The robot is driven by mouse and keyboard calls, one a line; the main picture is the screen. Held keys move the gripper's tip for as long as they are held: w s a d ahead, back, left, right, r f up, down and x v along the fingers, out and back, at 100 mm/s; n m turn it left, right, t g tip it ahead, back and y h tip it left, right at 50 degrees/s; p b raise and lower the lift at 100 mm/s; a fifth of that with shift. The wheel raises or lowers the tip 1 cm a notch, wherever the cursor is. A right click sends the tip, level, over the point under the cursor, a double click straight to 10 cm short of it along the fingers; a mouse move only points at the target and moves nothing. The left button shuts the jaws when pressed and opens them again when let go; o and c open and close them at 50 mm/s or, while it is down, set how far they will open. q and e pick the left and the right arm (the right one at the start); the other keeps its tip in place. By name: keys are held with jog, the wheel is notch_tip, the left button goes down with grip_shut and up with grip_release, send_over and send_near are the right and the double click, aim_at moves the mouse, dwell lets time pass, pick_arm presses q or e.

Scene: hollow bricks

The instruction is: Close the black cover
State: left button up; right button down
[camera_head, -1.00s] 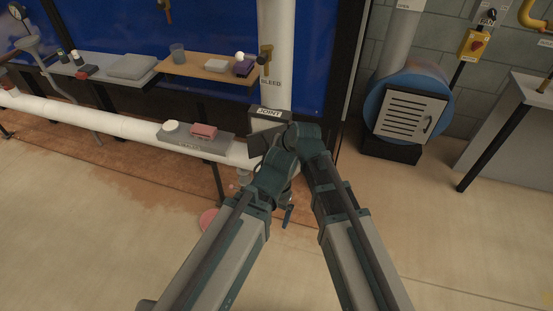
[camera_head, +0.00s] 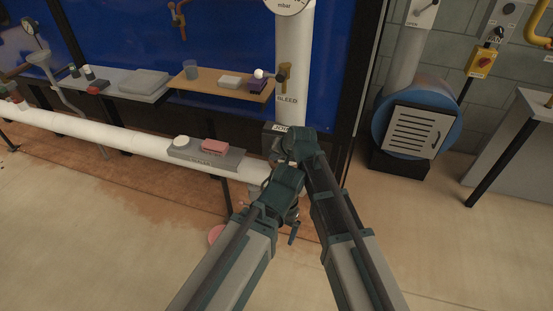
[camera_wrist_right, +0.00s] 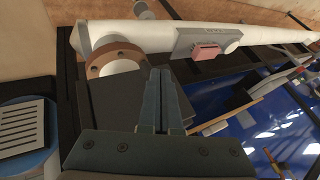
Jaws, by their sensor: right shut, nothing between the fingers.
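A dark flat panel (camera_wrist_right: 108,103), which looks like the black cover, lies left of my right gripper (camera_wrist_right: 160,72) in the right wrist view. It stands beside a pipe end with a brown ring flange (camera_wrist_right: 98,66). My right gripper is shut and empty, its fingertips close to the panel's right edge; I cannot tell if they touch. In the head view the labelled box (camera_head: 279,127) shows only at its top, at the foot of the white pipe. My arm links hide the rest, including the cover's angle.
A grey plate (camera_head: 230,160) with a pink block (camera_head: 215,146) and a white disc (camera_head: 181,141) sits left along the white horizontal pipe (camera_head: 100,134). A wooden shelf (camera_head: 205,86) is behind. A blue drum (camera_head: 410,118) stands right.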

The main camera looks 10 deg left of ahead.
jog(key=shift+w+a, duration=0.1)
jog(key=shift+w, duration=0.05)
dwell(0.6)
